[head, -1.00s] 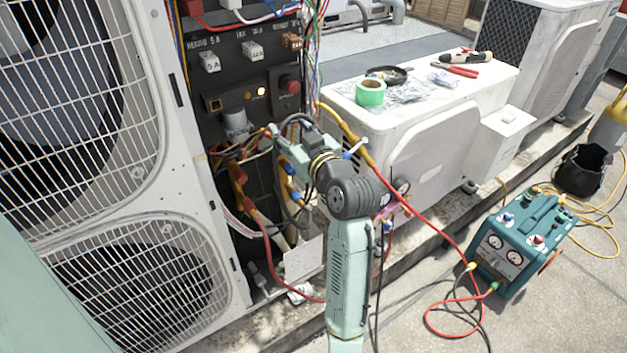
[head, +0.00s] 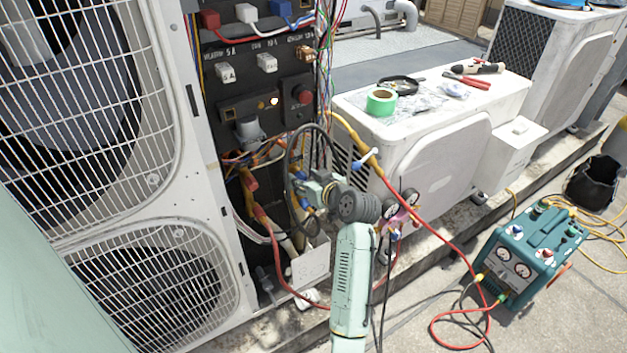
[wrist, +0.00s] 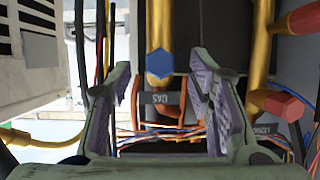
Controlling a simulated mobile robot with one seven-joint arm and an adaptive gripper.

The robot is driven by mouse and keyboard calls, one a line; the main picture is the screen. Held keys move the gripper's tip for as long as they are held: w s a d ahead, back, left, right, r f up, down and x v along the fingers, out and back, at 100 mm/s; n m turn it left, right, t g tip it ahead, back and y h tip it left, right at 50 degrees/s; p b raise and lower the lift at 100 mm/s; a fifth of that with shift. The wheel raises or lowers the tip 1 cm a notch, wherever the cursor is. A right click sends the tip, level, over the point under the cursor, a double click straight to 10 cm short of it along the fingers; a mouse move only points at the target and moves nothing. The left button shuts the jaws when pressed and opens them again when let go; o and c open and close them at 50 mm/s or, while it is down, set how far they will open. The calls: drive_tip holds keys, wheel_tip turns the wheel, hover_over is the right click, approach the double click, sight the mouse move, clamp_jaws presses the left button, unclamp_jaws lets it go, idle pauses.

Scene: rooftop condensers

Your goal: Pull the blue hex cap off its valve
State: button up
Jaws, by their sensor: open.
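The blue hex cap (wrist: 160,62) shows in the wrist view, on the end of a yellow-brass valve pipe (wrist: 159,25). My gripper (wrist: 162,84) is open, with one finger to the left of the cap and one to the right in the picture. Gaps show on both sides, and I cannot tell how far the cap is in depth. A grey tag (wrist: 160,98) reading GAS upside down is just below the cap. In the head view my gripper (head: 312,190) is in the open bay of the tall unit; I cannot make out the cap there for certain.
A red hex cap (wrist: 290,106) sits on another yellow pipe to the right. Loose wires (wrist: 180,132) cross below. In the head view, a red hose (head: 440,243) runs to a teal machine (head: 530,250) on the floor. A white condenser (head: 440,160) stands right of my arm.

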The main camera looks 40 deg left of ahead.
drive_tip(key=shift+w+a+f, duration=0.2)
drive_tip(key=shift+a+f, duration=0.1)
drive_tip(key=shift+a, duration=0.25)
drive_tip(key=shift+c, duration=0.3)
clamp_jaws()
idle(0.4)
idle(0.5)
